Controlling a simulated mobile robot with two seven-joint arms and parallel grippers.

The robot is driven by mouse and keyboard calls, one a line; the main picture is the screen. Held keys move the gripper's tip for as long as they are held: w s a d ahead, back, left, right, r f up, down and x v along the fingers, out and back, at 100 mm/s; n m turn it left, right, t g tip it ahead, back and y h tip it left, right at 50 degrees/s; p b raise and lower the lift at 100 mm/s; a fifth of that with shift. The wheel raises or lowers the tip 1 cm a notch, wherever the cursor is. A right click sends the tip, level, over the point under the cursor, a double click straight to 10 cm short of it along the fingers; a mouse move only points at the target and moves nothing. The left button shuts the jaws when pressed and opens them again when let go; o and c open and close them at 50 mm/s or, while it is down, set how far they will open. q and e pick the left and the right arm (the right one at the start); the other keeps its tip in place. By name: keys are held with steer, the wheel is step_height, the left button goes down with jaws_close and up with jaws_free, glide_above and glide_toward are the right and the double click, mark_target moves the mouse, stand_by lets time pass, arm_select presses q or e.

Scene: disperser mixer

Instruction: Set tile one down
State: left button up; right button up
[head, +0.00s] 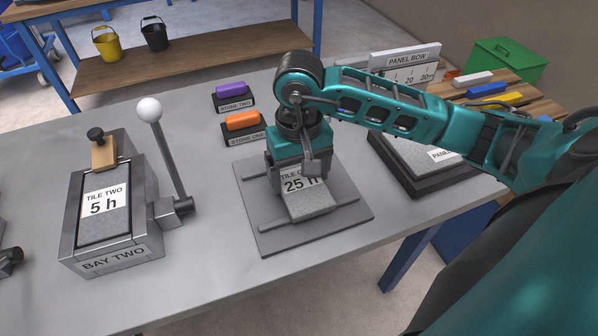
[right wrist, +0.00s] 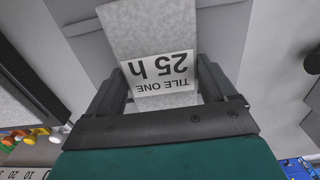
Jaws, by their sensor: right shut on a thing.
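Tile one (head: 312,204) is a grey speckled slab with a white label reading "TILE ONE 25 h". It is at the grey plate with two raised rails (head: 270,241) in the middle of the table. My right gripper (head: 300,178) is over the tile's far part, pointing down, and is shut on it. In the right wrist view the tile (right wrist: 150,35) lies between the two fingers (right wrist: 166,95). I cannot tell whether the tile's underside touches the plate or rails. My left gripper is not in view.
Bay two (head: 112,256) holds tile two (head: 104,222), with an upright white-knobbed lever (head: 150,112) beside it. Orange (head: 242,120) and purple (head: 231,89) stones lie behind the plate. A dark-framed panel (head: 408,152) is at the right. Bare table lies left and in front of the plate.

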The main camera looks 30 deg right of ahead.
mark_target(299, 179)
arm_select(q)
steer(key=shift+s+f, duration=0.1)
arm_select(e)
steer(key=shift+f, duration=0.15)
steer(key=o, duration=1.3)
steer(key=shift+r, duration=0.45)
arm_select(q)
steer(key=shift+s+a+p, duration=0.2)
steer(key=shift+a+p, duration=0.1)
steer(key=shift+p, duration=0.2)
arm_select(e)
step_height(299, 179, up, 12)
steer(key=shift+f, duration=0.25)
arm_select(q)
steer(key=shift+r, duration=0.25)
